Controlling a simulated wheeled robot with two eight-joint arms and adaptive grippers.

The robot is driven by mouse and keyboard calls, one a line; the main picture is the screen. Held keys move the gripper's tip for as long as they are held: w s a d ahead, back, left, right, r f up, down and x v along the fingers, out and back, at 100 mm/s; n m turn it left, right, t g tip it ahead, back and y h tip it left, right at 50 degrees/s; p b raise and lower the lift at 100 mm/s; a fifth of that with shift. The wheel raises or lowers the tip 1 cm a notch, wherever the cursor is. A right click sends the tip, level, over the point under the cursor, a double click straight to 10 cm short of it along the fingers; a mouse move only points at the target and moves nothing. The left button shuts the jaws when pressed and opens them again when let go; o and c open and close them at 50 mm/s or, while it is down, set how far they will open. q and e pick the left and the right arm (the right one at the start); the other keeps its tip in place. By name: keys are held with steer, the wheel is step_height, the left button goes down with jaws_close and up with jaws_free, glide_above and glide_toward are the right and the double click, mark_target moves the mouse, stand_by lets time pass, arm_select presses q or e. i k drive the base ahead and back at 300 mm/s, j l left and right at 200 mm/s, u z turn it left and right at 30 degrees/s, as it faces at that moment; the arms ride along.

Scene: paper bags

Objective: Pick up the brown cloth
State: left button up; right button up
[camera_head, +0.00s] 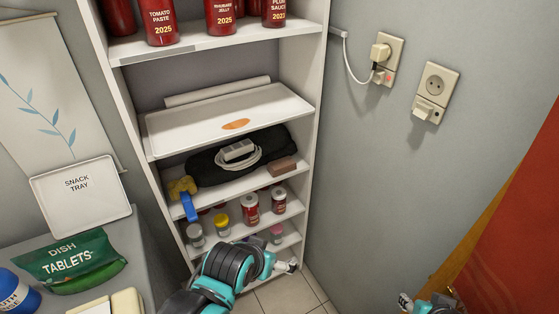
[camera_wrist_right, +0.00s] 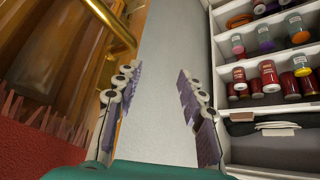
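A small reddish-brown folded block (camera_head: 282,166), which looks like the brown cloth, lies at the right front of the shelf holding the black bundle. My left arm comes up from the bottom of the head view, with its gripper (camera_head: 291,266) below and in front of the lower shelves, apart from the cloth. Its finger opening is too small to tell. My right gripper (camera_head: 406,301) is partly cut off at the bottom right, far from the cloth. In the right wrist view its fingers (camera_wrist_right: 155,78) are spread, with nothing between them.
A black bundle (camera_head: 205,172) with a white power strip (camera_head: 238,150) fills the cloth's shelf. A yellow-and-blue item (camera_head: 185,192) hangs at its left front. Jars (camera_head: 251,208) stand below. The white shelf unit (camera_head: 312,120) has side walls. A red panel (camera_head: 515,245) is at right.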

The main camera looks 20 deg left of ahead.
mark_target(278, 168)
steer(key=i+j+u, duration=0.1)
steer(key=i+u, duration=0.35)
steer(key=i, duration=0.2)
steer(key=i+l+u, duration=0.15)
steer(key=i+u, duration=0.3)
steer(key=i, duration=0.15)
